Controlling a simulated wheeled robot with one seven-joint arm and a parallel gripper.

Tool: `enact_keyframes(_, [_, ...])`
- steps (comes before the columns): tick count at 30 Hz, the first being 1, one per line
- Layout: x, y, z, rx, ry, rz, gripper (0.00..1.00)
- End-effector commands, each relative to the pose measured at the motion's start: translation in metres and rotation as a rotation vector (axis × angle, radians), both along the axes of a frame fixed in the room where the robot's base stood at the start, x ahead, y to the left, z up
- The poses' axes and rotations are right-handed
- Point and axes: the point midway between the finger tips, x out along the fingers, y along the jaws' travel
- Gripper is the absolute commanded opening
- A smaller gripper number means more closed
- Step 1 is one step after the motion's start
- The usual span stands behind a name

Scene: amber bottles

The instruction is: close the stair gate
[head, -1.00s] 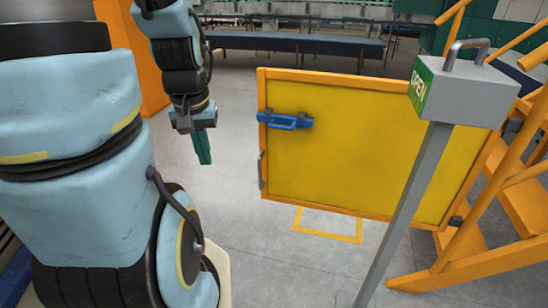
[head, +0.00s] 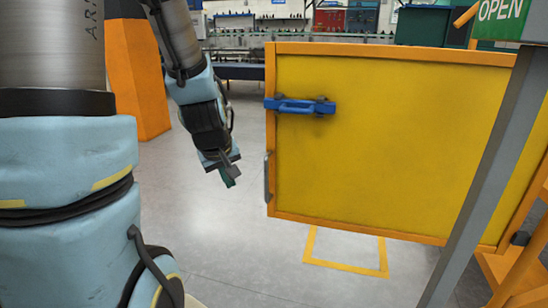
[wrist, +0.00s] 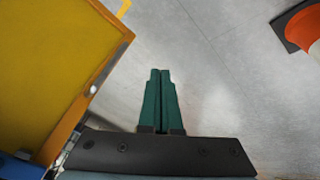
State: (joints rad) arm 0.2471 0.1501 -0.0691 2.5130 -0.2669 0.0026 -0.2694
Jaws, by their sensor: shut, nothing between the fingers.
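The stair gate (head: 400,140) is a yellow panel in an orange frame, standing right of centre in the head view. A blue handle (head: 300,106) is fixed near its upper left edge, and a grey latch plate (head: 267,178) sits lower on that edge. My gripper (head: 231,181) hangs left of the gate's free edge, apart from it and lower than the handle. In the wrist view my gripper (wrist: 161,72) has its green fingers together, with nothing between them. The gate (wrist: 45,65) fills the left of that view, and part of the blue handle (wrist: 20,167) shows at the lower left corner.
A grey post with a green OPEN sign (head: 501,12) stands in front of the gate at right. Orange stairs (head: 515,265) are at the lower right. An orange pillar (head: 140,80) stands behind my arm. A yellow floor outline (head: 345,266) lies below the gate. Open floor lies left of it.

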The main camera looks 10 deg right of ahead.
Motion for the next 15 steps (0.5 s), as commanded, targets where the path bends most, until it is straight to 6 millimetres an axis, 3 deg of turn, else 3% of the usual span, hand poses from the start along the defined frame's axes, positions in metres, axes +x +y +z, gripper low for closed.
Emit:
enact_keyframes(1, [0.011,-0.019,-0.009,-0.046,-0.042,0.051,0.0])
enact_keyframes(6, [0.046,-0.069,-0.004,-0.226,-0.199,0.277,0.0])
enact_keyframes(15, [0.07,-0.125,0.011,-0.53,-0.463,0.66,0.0])
